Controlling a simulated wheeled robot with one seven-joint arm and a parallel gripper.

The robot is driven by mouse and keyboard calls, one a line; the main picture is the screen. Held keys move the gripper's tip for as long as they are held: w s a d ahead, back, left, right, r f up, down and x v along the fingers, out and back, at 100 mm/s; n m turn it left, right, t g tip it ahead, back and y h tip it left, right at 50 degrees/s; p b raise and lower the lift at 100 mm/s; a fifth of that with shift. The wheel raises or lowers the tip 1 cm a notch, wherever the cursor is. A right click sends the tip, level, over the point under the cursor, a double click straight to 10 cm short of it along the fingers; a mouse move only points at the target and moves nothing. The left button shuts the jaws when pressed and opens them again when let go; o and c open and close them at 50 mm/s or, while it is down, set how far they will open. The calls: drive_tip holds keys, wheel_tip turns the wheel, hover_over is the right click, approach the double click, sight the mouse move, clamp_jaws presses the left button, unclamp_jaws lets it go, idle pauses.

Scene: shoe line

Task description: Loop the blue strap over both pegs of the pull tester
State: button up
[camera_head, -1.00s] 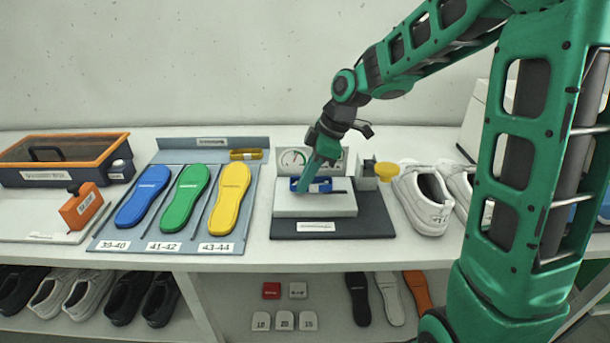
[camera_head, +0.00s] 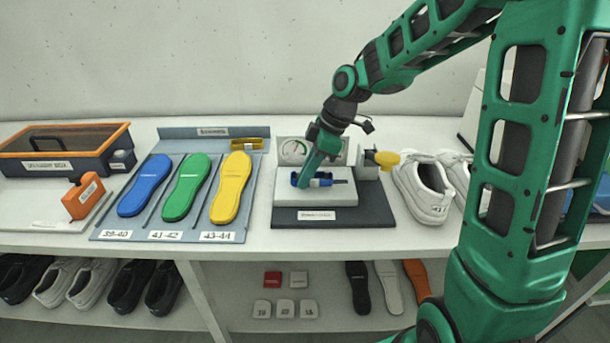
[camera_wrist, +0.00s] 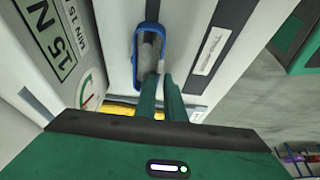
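The pull tester (camera_head: 345,198) stands on the bench, a pale block with a dial behind it. The blue strap (camera_head: 322,183) lies low at the block's top, under my gripper (camera_head: 302,184). In the wrist view the strap (camera_wrist: 136,45) is a long narrow loop around a grey metal piece (camera_wrist: 149,45). My green fingers (camera_wrist: 160,88) are close together, and one side of the strap runs between them, so they look shut on it. The strap's near end is partly hidden by the fingers. I cannot tell whether both pegs are inside the loop.
A yellow knob (camera_head: 387,159) sticks out at the tester's right, close to my wrist. White shoes (camera_head: 425,190) stand to its right. A blue-grey tray (camera_head: 105,232) with blue, green and yellow insoles lies to the left. An orange-rimmed box (camera_head: 60,165) is at the far left.

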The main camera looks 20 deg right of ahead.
drive_tip(key=shift+w+d+r, duration=0.2)
drive_tip(key=shift+w+d, duration=0.05)
drive_tip(key=shift+w, duration=0.15)
drive_tip(key=shift+d+r, duration=0.1)
drive_tip(key=shift+r, duration=0.15)
drive_tip(key=v, duration=0.9)
drive_tip(key=shift+s+r, duration=0.3)
drive_tip(key=shift+s, duration=0.15)
